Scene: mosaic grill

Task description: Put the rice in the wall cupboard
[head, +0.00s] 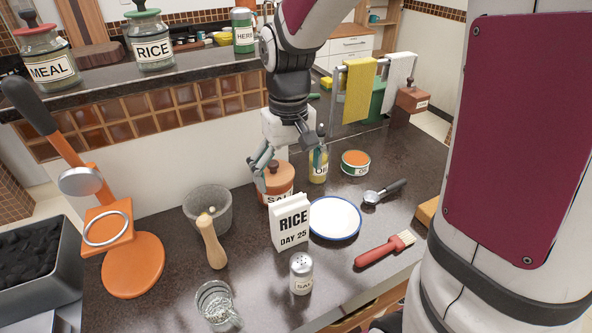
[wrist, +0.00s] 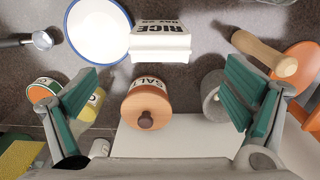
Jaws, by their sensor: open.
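A white box labelled RICE, DAY 25 (head: 290,222) stands upright on the dark counter, just left of a blue-rimmed white plate (head: 334,218). It shows at the top middle of the wrist view (wrist: 160,42). A glass jar also labelled RICE (head: 150,42) stands on the raised ledge at the back left. My gripper (head: 291,160) is open and empty, above the terracotta salt jar (head: 277,183) and behind the box. In the wrist view its green-padded fingers are spread wide (wrist: 162,97), with the salt jar between them. I cannot make out a wall cupboard.
A mortar (head: 207,210) and wooden pestle (head: 211,243) are left of the box; a salt shaker (head: 301,273) and glass (head: 216,303) are in front. An oil bottle (head: 318,167), tin (head: 355,162), scoop (head: 384,192) and red brush (head: 385,250) are right.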

